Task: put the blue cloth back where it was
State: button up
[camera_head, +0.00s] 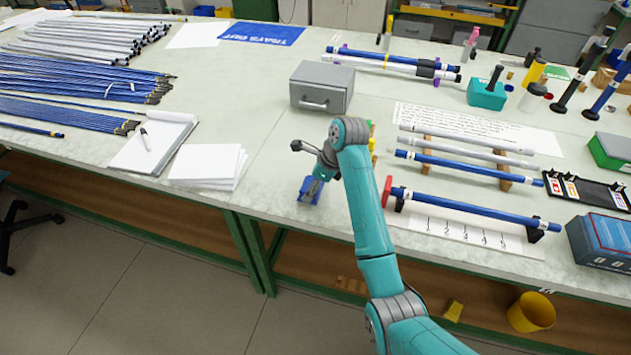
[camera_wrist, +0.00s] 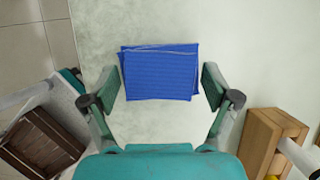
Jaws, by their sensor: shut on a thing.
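The blue cloth (camera_head: 311,189) is a small folded rectangle near the front edge of the bench, left of my forearm. In the wrist view the cloth (camera_wrist: 160,72) lies between my fingertips, its folded edges showing. My gripper (camera_wrist: 161,84) is shut on it, one finger at each side. In the head view my gripper (camera_head: 318,178) is partly hidden by my own wrist and is just above the cloth. I cannot tell whether the cloth touches the bench top.
A grey box (camera_head: 322,88) stands behind my gripper. White paper stacks (camera_head: 208,165) lie to the left. Right of my arm, blue and white rods (camera_head: 468,166) rest on wooden supports. A wooden block (camera_wrist: 262,140) is at right in the wrist view. Bare bench surrounds the cloth.

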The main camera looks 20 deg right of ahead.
jog(key=shift+f, duration=0.25)
jog(key=shift+f, duration=0.15)
jog(key=o, duration=0.8)
